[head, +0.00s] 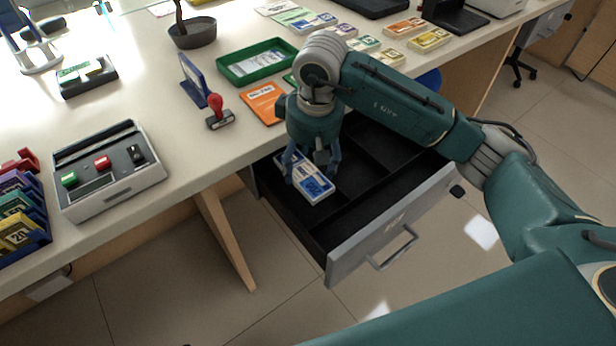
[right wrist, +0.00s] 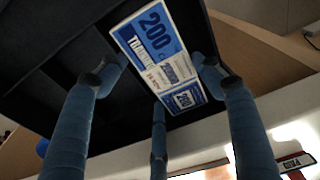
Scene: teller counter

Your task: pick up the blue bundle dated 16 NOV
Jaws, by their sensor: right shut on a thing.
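The blue bundle (head: 317,187), blue and white, is at the left part of the open drawer (head: 387,240). My right gripper (head: 311,174) reaches down over it with its fingers shut around it. In the right wrist view the bundle (right wrist: 150,36) shows a large 200 and lies between the fingers of my right gripper (right wrist: 160,68). The small print is too blurred to read a date. I cannot tell whether the bundle touches the drawer floor. My left gripper is not in view.
The drawer has dark dividers and a grey front with a handle (head: 393,249). On the counter above stand a green tray (head: 225,73), an orange packet (head: 262,104), a red-handled stamp (head: 217,112) and several other bundles (head: 430,40). A grey button box (head: 108,170) stands at left.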

